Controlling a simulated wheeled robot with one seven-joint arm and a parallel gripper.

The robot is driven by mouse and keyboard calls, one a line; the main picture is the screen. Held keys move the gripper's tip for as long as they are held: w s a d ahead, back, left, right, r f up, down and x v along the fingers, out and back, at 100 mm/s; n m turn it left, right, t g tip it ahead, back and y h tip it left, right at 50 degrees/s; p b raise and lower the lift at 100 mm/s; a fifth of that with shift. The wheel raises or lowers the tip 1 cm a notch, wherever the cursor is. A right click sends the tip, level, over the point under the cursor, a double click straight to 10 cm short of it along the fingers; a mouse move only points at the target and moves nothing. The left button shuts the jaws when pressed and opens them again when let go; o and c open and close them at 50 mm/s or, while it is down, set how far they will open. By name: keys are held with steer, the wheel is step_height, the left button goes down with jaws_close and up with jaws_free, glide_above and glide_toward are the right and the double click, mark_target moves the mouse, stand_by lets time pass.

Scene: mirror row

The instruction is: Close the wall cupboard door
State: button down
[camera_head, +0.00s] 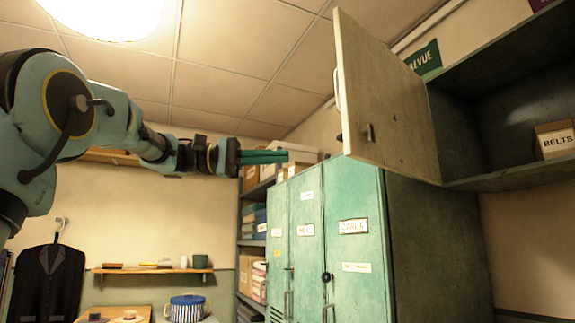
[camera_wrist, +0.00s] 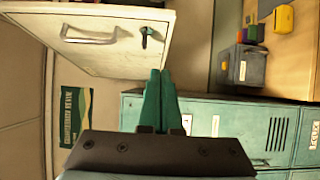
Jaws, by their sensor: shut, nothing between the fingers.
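The wall cupboard (camera_head: 515,75) is at the upper right of the head view, with its dark inside showing. Its pale, worn door (camera_head: 382,95) stands wide open, swung out toward the left. A pull handle (camera_head: 337,90) shows at the door's free edge. The wrist view shows the door (camera_wrist: 110,58) at upper left, with its metal handle (camera_wrist: 92,35) and a dark key or latch (camera_wrist: 151,36). My gripper (camera_head: 287,156) has green fingers, closed together and empty, left of the door. In the wrist view the fingertips (camera_wrist: 160,75) overlap the door's edge; I cannot tell whether they touch.
Green lockers (camera_head: 335,240) stand below the door. A box marked BELTS (camera_head: 555,139) sits inside the cupboard. A shelf rack with boxes (camera_head: 252,225) is beyond the lockers. The wrist view also shows a grey bin (camera_wrist: 243,65) at upper right.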

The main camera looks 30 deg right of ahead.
steer(key=s+a+p+x, duration=0.1)
steer(key=p+x, duration=0.4)
steer(key=x, duration=0.7)
steer(key=shift+s, duration=0.9)
